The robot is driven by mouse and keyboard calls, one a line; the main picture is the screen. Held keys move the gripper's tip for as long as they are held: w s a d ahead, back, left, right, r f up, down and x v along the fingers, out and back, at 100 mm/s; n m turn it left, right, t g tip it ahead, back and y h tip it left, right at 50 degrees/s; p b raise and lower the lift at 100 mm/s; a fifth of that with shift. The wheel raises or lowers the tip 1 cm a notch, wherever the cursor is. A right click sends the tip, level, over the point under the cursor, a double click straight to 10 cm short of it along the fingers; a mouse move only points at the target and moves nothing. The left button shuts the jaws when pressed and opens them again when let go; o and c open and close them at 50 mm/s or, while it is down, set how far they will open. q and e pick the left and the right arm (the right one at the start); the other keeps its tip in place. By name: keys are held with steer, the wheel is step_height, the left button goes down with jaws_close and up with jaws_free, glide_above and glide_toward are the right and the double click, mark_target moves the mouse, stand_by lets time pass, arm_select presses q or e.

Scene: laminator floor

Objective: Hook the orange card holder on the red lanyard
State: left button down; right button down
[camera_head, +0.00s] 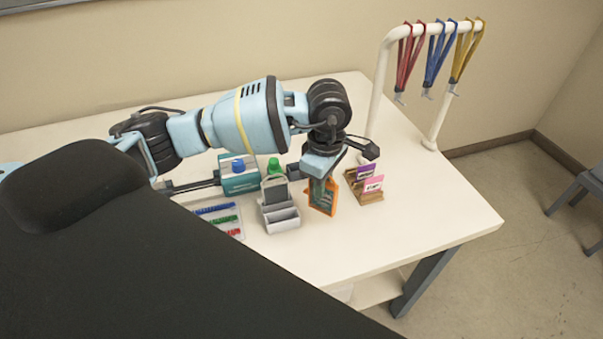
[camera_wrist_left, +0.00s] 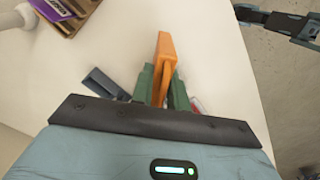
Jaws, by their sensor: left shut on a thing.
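The orange card holder (camera_head: 323,206) is in my left gripper (camera_head: 322,188), in front of the robot near the table's middle. In the left wrist view the orange card holder (camera_wrist_left: 165,52) stands edge-on between the green fingers of my left gripper (camera_wrist_left: 165,88), which are shut on it. I cannot tell whether its lower edge touches the table. The red lanyard (camera_head: 404,65) hangs at the left end of a white rail, up and to the right of the gripper, with a metal hook at its bottom.
The white rack (camera_head: 378,90) also holds a blue lanyard (camera_head: 437,62) and a yellow lanyard (camera_head: 464,58). A wooden card stand (camera_head: 366,196) is right of the gripper. A grey tray (camera_head: 281,222), a green-capped bottle (camera_head: 273,180) and a teal box (camera_head: 241,183) stand left. The table's right end (camera_head: 450,208) is clear.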

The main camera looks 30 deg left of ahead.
arm_select(q)
steer(key=w+n, duration=0.1)
steer(key=n, duration=0.2)
steer(key=w+n, duration=0.1)
steer(key=n, duration=0.2)
steer(key=w+f+n, duration=0.1)
steer(key=n, duration=0.3)
steer(key=shift+a, duration=0.2)
